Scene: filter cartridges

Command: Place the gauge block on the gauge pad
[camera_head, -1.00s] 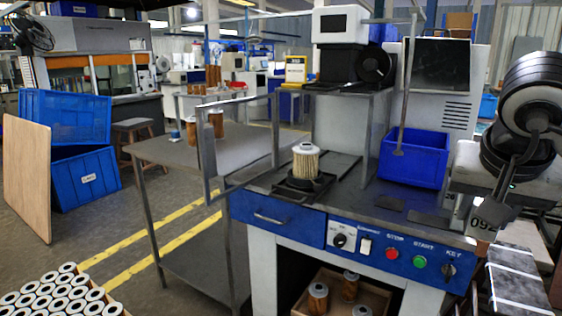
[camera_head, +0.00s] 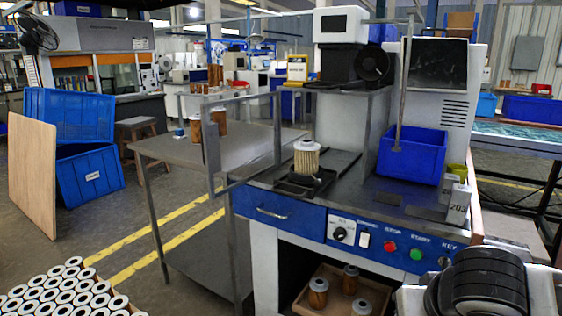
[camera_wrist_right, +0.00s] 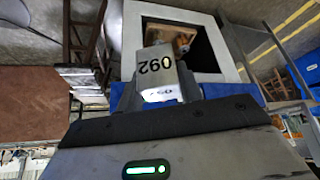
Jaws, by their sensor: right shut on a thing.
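The gauge block is a white block (camera_wrist_right: 158,72) with dark digits reading like 092 in the right wrist view. My right gripper (camera_wrist_right: 163,103) is shut on it, and the block sticks out beyond the dark jaws. In the head view my right arm is at the bottom right, and its jaws and the held block do not show there. Two dark flat plates lie on the bench top, one at the front (camera_head: 425,212) and one further left (camera_head: 386,201). I cannot tell which is the gauge pad. My left gripper is not in view.
A white numbered box (camera_head: 458,206) stands at the bench's right end. A blue bin (camera_head: 412,157) stands at the back, and a filter cartridge (camera_head: 307,157) stands in a dark fixture at left. The front edge carries a blue button panel (camera_head: 375,243).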

